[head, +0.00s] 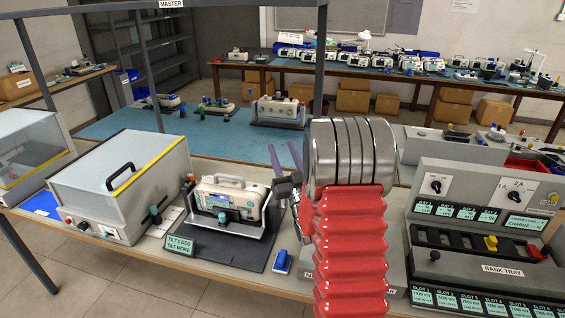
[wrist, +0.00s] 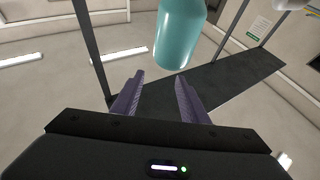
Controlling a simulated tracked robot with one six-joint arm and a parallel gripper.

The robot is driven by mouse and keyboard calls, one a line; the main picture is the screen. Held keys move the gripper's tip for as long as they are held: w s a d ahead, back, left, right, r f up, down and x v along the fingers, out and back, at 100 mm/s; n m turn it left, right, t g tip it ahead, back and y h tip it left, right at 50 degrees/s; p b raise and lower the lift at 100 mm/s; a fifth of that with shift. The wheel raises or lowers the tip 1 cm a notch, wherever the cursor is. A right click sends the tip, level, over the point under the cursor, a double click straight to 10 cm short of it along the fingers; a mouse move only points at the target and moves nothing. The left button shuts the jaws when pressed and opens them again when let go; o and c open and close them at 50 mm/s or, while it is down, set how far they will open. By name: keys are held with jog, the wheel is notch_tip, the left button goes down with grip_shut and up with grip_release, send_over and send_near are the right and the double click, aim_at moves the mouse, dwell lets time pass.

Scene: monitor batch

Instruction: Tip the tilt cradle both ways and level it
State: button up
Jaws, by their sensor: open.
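The tilt cradle (head: 266,222) stands on the bench at centre in the head view, on a dark base plate. A pale monitor (head: 231,189) with a handle sits in it, looking about level. A teal knob (head: 222,217) shows at its front. A small sign (head: 181,245) before it reads "TILT 0 DEG, TILT MORE". My gripper (head: 284,156) is open and empty, beyond and right of the cradle, apart from it. In the wrist view my gripper (wrist: 159,97) shows two spread purple fingers. A teal rounded cylinder (wrist: 180,38) is beyond them; I cannot tell which part it is.
A clear-lidded box (head: 120,170) stands left of the cradle. A bank tray (head: 490,268) fills the right side. Behind is a blue mat (head: 215,143) with several devices. My own arm hides part of the bench.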

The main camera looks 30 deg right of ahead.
notch_tip(320, 180, up, 2)
jog(key=shift+r, duration=0.15)
dwell(0.3)
